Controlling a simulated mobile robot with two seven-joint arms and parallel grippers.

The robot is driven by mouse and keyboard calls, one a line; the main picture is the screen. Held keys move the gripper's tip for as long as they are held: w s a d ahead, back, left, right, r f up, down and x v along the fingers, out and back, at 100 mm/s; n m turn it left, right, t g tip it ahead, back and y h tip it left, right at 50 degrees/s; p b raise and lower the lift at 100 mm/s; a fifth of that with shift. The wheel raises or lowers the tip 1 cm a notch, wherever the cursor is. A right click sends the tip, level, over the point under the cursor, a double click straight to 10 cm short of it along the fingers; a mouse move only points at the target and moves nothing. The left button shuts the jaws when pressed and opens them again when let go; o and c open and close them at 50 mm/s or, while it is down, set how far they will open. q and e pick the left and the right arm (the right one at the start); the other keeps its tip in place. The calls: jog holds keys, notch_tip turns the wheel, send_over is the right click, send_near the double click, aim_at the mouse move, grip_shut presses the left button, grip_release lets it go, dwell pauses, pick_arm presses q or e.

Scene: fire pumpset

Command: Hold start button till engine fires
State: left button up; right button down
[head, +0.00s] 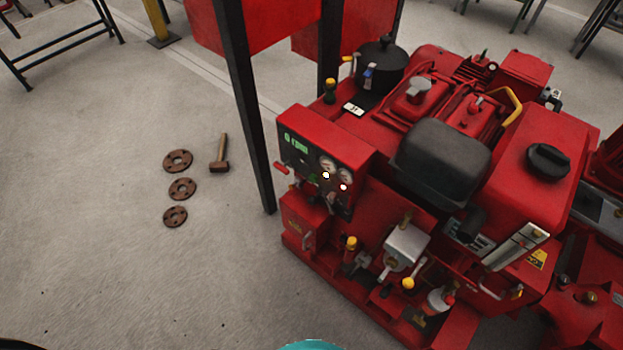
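The red fire pumpset (562,192) stands on the floor at the right of the head view. Its control panel (352,140) faces toward the lower left. A green readout (296,142) on the panel seems to show 0 rpm. Round gauges (327,161) sit beside it. A small white round spot (326,175) and a small pinkish-red one (343,187) show below the gauges; I cannot tell which, if either, is the start button. Neither of my grippers is visible, and nothing is seen touching the panel.
Dark posts (249,110) stand just left of and behind the pumpset. Several rusty flanges (182,188) and a hammer (220,154) lie on the floor to the left. Yellow-knobbed levers (408,283) stick up on the pumpset's near side. The floor at the lower left is clear.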

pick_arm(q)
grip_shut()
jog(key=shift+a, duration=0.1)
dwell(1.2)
